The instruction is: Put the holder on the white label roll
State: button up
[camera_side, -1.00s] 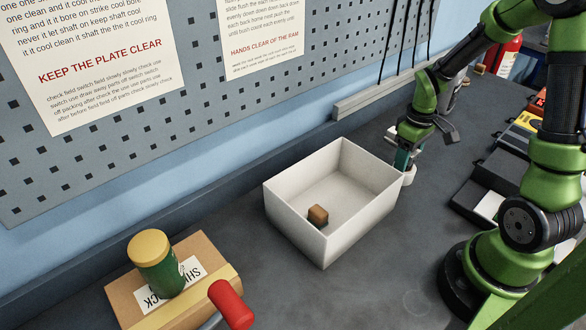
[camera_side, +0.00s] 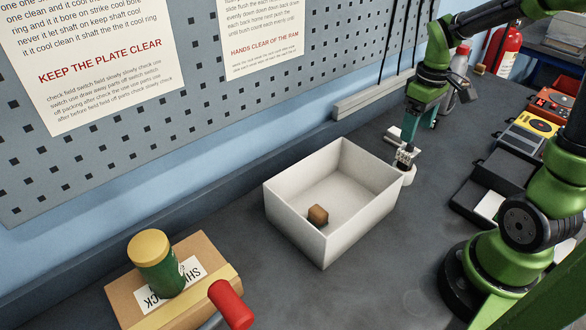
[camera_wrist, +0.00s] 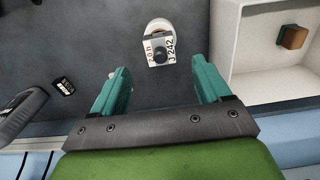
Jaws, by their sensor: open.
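The holder (camera_side: 404,159) is a small pale grey block with a dark knob on top, and it sits upright on the white label roll (camera_side: 409,178) behind the right corner of the white bin. In the wrist view the holder (camera_wrist: 158,57) shows "J 242" lettering and covers most of the roll (camera_wrist: 158,24), whose curved rim shows beyond it. My gripper (camera_side: 411,138) is open and empty, above the holder. In the wrist view its teal fingers (camera_wrist: 160,75) are spread wide to either side, clear of the holder.
The white bin (camera_side: 292,228) holds a brown block (camera_side: 318,214). A cardboard box (camera_side: 209,249) with a green can (camera_side: 155,267) stands front left, near a red handle (camera_side: 231,304). Meters and dark cases (camera_side: 480,190) line the right side. The bench's front middle is clear.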

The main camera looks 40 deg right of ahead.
notch_tip(320, 180, up, 2)
jog(key=shift+r, duration=0.1)
jog(key=s+a+r+m+t+y, duration=0.1)
jog(key=s+a+r+m+t, duration=0.1)
jog(key=a, duration=0.6)
jog(key=s+a+r+m+t+y, duration=0.1)
jog(key=s+a+r+m+t, duration=0.1)
jog(key=a+r+t, duration=0.3)
jog(key=s+a+r, duration=0.1)
jog(key=a, duration=0.3)
jog(key=shift+a, duration=0.15)
